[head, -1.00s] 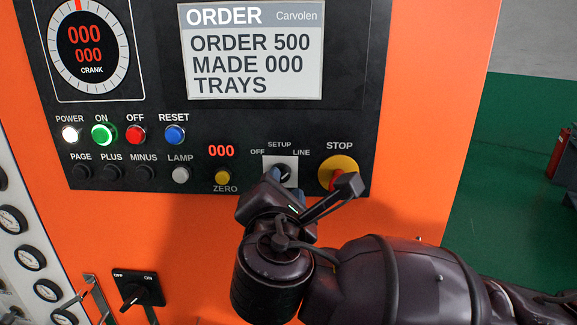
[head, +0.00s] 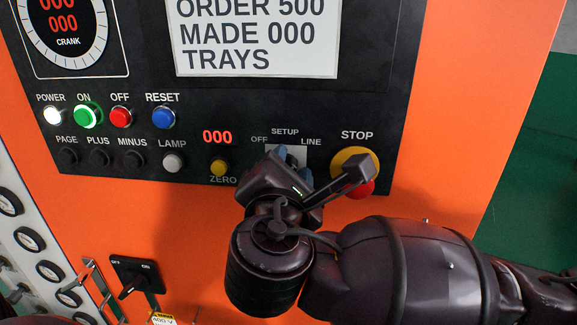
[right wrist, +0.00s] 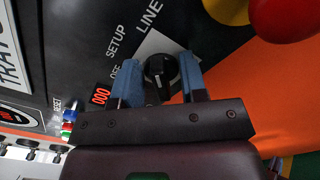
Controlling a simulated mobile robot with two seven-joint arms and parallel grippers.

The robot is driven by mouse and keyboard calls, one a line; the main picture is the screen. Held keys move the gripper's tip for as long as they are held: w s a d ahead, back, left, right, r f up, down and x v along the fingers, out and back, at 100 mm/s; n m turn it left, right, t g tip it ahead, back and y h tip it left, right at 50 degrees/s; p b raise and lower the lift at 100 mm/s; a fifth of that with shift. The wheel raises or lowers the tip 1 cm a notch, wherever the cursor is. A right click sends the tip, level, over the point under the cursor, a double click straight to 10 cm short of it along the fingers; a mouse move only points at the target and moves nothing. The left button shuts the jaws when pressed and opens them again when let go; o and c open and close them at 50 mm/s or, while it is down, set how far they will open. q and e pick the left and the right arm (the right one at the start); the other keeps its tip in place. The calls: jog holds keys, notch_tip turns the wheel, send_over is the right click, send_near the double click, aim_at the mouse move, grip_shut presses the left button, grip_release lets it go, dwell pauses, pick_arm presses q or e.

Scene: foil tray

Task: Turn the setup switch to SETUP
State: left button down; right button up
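The setup switch is a black knob (right wrist: 160,75) on a white square plate, with OFF, SETUP and LINE printed around it. In the head view my right gripper (head: 288,160) covers the knob, and only part of its white plate (head: 298,150) shows. In the right wrist view the blue fingers of my right gripper (right wrist: 160,84) stand on either side of the knob, spread apart. The right finger is very close to the knob's edge; I cannot tell if it touches. The knob's pointing direction is not clear. My left gripper is not in view.
The red STOP button (head: 361,187) on its yellow base is just right of my right gripper. The yellow ZERO button (head: 219,167) and LAMP button (head: 173,162) are to the left. A black OFF/ON rotary switch (head: 134,276) is at the lower left.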

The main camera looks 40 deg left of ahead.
grip_shut()
jog(key=n, duration=0.3)
jog(key=shift+a+r+n+p, duration=0.1)
jog(key=shift+r+n+p, duration=0.05)
jog(key=shift+n+p, duration=0.2)
jog(key=n, duration=0.4)
jog(key=shift+s+a+n, duration=0.1)
jog(key=shift+n, duration=0.25)
dwell(0.5)
grip_release()
